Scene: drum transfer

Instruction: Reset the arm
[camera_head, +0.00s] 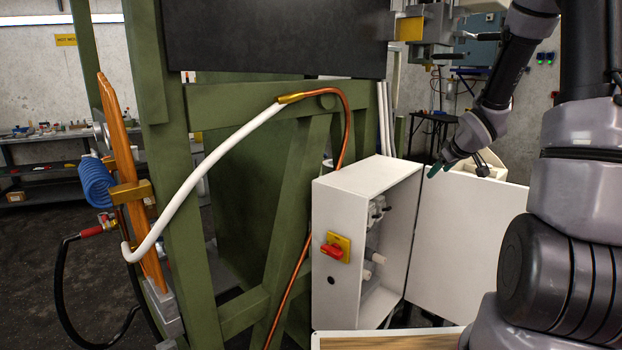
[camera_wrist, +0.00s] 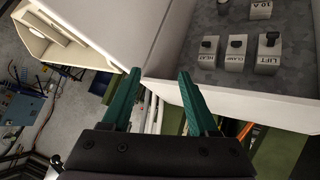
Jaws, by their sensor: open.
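My gripper (camera_wrist: 159,74) is open with nothing between its two teal fingers. In the wrist view, the inside of the box (camera_wrist: 222,102) lies beyond the fingers to the right, with several dark-topped switches, one marked LIFT (camera_wrist: 268,54). The fingertips appear apart from the switches. My arm comes in from the right of the head view.
The box door (camera_head: 470,235) stands open to the right. A red handle on a yellow plate (camera_head: 336,249) sits on the box's side. A green frame (camera_head: 190,200) carries a copper pipe (camera_head: 347,125) and a white hose (camera_head: 195,172). A wooden-topped surface (camera_head: 390,342) lies below.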

